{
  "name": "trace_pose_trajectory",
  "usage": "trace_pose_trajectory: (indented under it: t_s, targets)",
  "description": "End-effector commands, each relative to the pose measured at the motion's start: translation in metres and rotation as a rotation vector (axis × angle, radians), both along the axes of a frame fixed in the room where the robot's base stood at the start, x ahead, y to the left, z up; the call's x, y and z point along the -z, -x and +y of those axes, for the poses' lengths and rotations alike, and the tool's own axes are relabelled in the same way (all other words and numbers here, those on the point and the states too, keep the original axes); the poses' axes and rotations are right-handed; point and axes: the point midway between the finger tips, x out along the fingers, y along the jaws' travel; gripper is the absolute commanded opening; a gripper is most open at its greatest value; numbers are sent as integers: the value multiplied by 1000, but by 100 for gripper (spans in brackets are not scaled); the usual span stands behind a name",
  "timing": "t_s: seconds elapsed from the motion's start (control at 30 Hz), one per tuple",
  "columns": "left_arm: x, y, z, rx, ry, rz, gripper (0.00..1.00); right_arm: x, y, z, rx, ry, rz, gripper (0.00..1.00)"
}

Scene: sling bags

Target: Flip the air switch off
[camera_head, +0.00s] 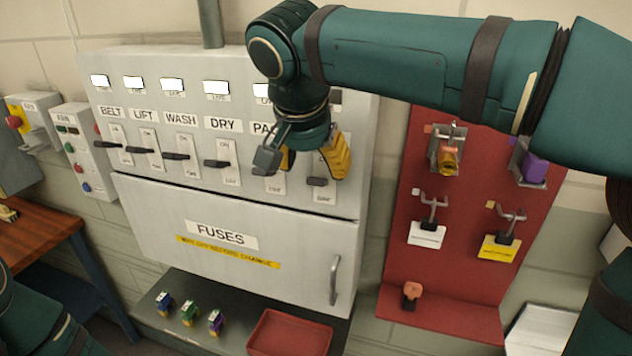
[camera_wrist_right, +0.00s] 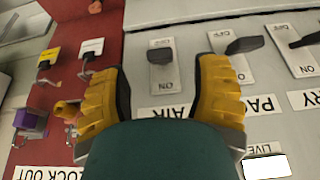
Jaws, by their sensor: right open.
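The air switch (camera_head: 318,182) is the rightmost lever on the grey panel. In the right wrist view, which is upside down, its dark lever (camera_wrist_right: 160,56) stands on a white plate marked ON and OFF, beside the AIR label (camera_wrist_right: 168,113). The lever lies toward the OFF-marked end of the plate as seen there, but its exact tilt is hard to tell. My right gripper (camera_head: 314,160), with yellow fingers, is open in front of the panel. In the right wrist view my right gripper (camera_wrist_right: 165,68) has the lever between its spread fingers, with no visible contact. My left gripper is out of view.
The pack switch (camera_wrist_right: 246,44) is close beside one finger. More levers, such as the dry switch (camera_head: 218,164), run leftward. The fuses door (camera_head: 270,285) lies below with a handle. A red lockout board (camera_head: 470,270) with hanging locks and tags stands to the right.

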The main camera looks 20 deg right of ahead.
Motion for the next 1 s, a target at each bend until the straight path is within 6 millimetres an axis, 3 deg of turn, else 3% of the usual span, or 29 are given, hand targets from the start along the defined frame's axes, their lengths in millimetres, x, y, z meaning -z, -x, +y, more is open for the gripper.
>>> trace_pose_trajectory:
  t_s: [0.1, 0.3, 0.7, 0.87, 0.9, 1.0]
  targets:
    - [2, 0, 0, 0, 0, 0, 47, 20, -6, -5, 1, 1, 3, 62]
    - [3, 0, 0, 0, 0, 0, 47, 38, -13, -9, 0, 2, 3, 62]
    - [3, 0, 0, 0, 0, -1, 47, 42, -15, -10, -1, 0, 0, 60]
    - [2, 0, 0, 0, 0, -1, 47, 42, -15, -10, -1, 0, 0, 4]
    - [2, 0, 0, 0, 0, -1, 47, 42, -15, -10, -1, 0, 0, 0]
    - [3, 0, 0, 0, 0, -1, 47, 42, -15, -10, -1, 0, 0, 0]
